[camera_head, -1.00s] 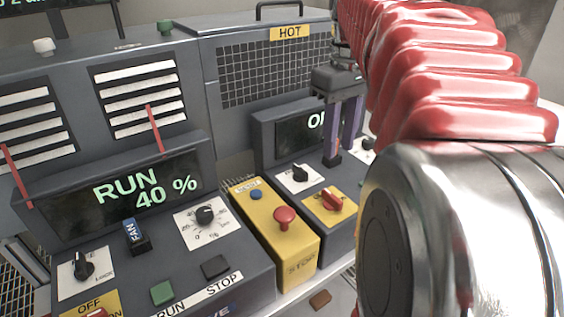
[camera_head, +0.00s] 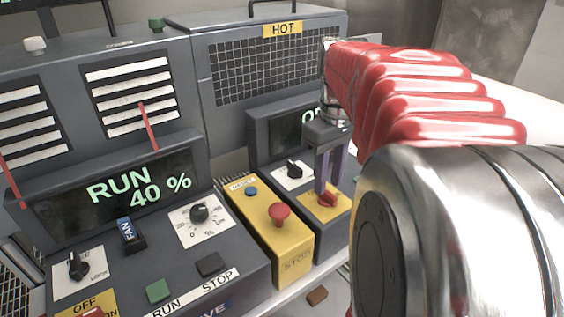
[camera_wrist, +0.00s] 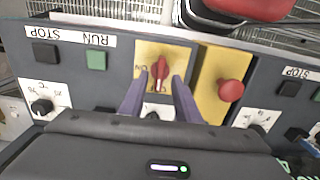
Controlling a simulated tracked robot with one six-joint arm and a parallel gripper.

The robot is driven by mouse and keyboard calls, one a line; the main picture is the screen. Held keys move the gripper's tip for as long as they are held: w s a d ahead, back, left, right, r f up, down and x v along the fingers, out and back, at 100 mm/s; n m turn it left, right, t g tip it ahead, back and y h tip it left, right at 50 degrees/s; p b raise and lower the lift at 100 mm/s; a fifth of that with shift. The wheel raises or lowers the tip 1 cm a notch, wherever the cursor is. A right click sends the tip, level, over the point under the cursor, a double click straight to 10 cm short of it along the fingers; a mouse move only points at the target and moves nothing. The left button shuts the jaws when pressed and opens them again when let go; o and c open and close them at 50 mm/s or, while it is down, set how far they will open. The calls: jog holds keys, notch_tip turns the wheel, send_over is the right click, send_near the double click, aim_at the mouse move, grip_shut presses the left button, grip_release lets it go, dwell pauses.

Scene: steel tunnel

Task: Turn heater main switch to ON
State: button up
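The heater main switch is a red rotary knob (camera_head: 327,201) on a yellow plate at the front of the heater unit. In the wrist view the red knob (camera_wrist: 161,69) stands lengthwise up and down in the picture, between my fingertips. My gripper (camera_head: 329,188) points down just above the knob, its two purple fingers apart. In the wrist view my gripper (camera_wrist: 160,80) is open, one finger on each side of the knob, with gaps visible.
A yellow box with a red mushroom button (camera_head: 279,212) and a blue button (camera_head: 251,191) stands close left of the heater unit. A black selector (camera_head: 294,169) sits behind the red knob. The fan unit's display (camera_head: 125,190) reads RUN 40 %. A brown block (camera_head: 317,296) lies below.

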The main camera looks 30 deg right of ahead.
aim_at(327, 192)
jog(key=shift+f, duration=1.65)
jog(key=shift+c, duration=0.6)
grip_shut()
